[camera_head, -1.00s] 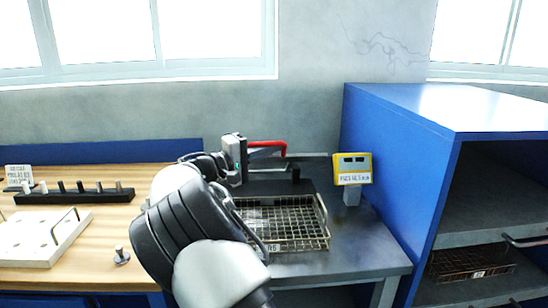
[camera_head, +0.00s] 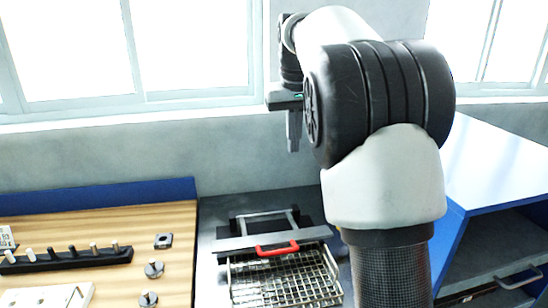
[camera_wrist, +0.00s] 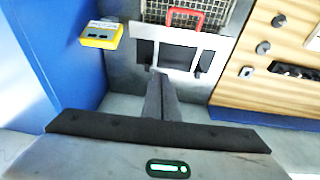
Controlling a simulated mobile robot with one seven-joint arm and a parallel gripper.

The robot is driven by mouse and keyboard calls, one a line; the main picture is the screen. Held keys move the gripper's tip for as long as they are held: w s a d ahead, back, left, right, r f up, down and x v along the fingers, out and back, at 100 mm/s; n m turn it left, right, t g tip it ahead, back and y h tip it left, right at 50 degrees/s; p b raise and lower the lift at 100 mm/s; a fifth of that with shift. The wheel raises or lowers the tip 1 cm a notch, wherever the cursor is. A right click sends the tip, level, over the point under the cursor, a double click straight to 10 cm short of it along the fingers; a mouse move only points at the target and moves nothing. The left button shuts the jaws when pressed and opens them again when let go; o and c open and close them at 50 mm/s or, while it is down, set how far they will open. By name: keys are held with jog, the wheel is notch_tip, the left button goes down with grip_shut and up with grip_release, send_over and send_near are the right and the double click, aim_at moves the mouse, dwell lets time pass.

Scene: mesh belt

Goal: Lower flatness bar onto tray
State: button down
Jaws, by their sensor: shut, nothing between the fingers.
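The grey flatness bar (camera_head: 258,241) with its red handle (camera_head: 277,249) is down across the back part of the wire mesh tray (camera_head: 290,283). Whether it touches the mesh is too small to tell. In the wrist view the red handle (camera_wrist: 185,14) shows at the top, over the mesh tray (camera_wrist: 222,12), with the pale bar (camera_wrist: 178,37) just below it. My gripper (camera_head: 293,145) is shut and empty, raised well above and behind the bar. In the wrist view my gripper's fingers (camera_wrist: 158,80) are together, apart from the bar.
A blue cabinet (camera_head: 505,160) stands to the right. A yellow display box (camera_wrist: 101,34) shows beside the bench in the wrist view. On the wooden bench (camera_head: 165,215) at left are a black rack of pegs (camera_head: 65,259) and several small metal parts.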

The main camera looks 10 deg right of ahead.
notch_tip(320, 180, down, 12)
jog(key=a+b, duration=0.1)
jog(key=b, duration=0.1)
jog(key=shift+y, duration=0.3)
jog(key=shift+a+f+b, duration=0.1)
jog(key=shift+f+b, duration=0.05)
jog(key=shift+b, duration=0.15)
